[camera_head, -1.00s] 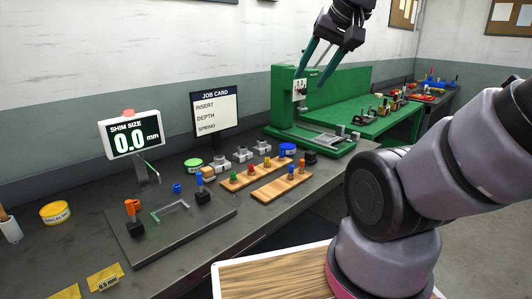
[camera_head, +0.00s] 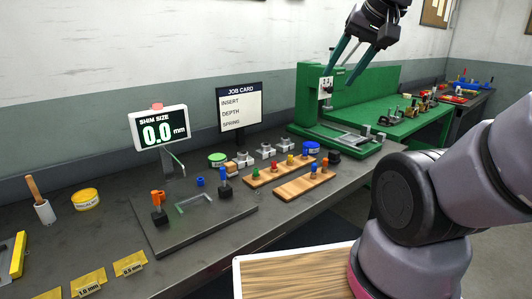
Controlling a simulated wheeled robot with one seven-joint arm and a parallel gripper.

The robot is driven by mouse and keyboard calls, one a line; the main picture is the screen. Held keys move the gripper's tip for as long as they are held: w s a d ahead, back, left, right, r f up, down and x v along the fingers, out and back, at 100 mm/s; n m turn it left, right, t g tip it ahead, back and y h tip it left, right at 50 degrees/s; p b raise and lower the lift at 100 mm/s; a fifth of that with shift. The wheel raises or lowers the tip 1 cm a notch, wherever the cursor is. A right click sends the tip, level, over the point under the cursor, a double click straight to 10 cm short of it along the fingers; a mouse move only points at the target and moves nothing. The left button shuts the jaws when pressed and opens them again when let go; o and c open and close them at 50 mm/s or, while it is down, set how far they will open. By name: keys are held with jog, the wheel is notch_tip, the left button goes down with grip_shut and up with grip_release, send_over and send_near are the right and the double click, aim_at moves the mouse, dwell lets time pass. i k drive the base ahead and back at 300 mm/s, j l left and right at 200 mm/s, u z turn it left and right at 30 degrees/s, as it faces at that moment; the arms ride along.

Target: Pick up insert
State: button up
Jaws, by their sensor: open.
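My gripper (camera_head: 348,63) is high at the top of the view, in front of the upper part of the green press (camera_head: 308,95). Its two long teal fingers are apart and empty, pointing down and left. No thing in view is labelled as the insert. The job card (camera_head: 240,108) reads INSERT, DEPTH and SPRING, with no values beside them that I can make out. Several small coloured pegs stand in two wooden racks (camera_head: 297,188) on the bench. Several grey metal blocks (camera_head: 263,151) sit behind the racks. My gripper is well above all of these and touches none.
A shim size display (camera_head: 158,131) reads 0.0 mm. A dark plate (camera_head: 160,238) carries an orange piece (camera_head: 158,197), a blue-topped piece (camera_head: 223,176) and a metal frame. Yellow shim packets (camera_head: 130,264) lie at the front left. The dark bench (camera_head: 105,219) is clear between them.

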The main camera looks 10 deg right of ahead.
aim_at(266, 151)
jog(key=i+l+u, duration=0.15)
jog(key=l, duration=0.2)
jog(key=i+l+u, duration=0.2)
jog(key=l, duration=0.15)
jog(key=i+l+u, duration=0.15)
jog(key=l, duration=0.2)
jog(key=i+l+u, duration=0.15)
jog(key=l, duration=0.25)
jog(key=i+l+u, duration=0.2)
jog(key=l, duration=0.2)
jog(key=l+u, duration=0.15)
jog(key=l, duration=0.25)
